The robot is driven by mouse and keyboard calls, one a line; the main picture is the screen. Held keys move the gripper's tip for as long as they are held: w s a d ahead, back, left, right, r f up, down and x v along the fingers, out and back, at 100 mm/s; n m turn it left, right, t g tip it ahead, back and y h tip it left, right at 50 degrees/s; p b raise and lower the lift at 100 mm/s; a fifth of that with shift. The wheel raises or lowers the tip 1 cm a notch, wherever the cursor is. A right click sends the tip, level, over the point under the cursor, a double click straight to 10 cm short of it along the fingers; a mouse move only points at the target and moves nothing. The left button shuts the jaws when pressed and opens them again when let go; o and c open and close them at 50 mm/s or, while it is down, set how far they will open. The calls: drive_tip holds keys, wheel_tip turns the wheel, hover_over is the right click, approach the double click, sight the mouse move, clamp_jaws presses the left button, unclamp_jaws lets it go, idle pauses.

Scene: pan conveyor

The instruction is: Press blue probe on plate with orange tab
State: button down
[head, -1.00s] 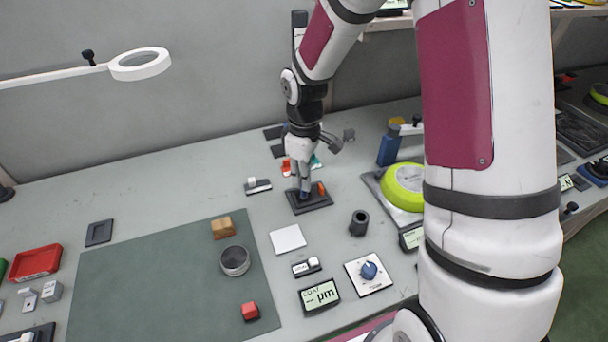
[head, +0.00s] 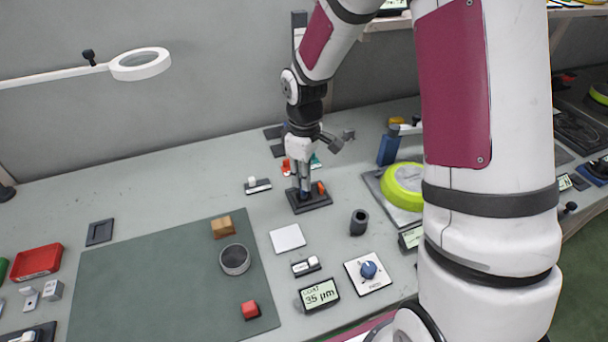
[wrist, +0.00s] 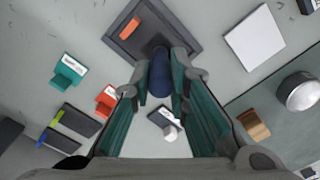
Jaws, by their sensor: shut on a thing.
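The dark square plate with the orange tab (head: 321,202) lies on the bench in the head view; its orange tab (head: 321,188) stands near the right side. In the wrist view the plate (wrist: 185,20) is at the top, with the orange tab (wrist: 130,28) on its left. My gripper (head: 304,188) is over the plate, pointing down, shut on the blue probe (wrist: 160,73). The probe's lower end is over the plate and appears to touch it; the contact itself is hidden. The gauge display (head: 320,294) at the front reads "COAT 35 µm".
A white square plate (head: 287,238) lies in front of the dark plate. A black cylinder (head: 359,222) stands to its right, near a blue knob (head: 368,270). Small red (wrist: 106,101) and teal (wrist: 69,70) holders stand close by. The green mat (head: 150,285) is left.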

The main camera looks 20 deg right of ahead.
drive_tip(key=shift+r+p, duration=2.1)
drive_tip(key=shift+r, duration=1.4)
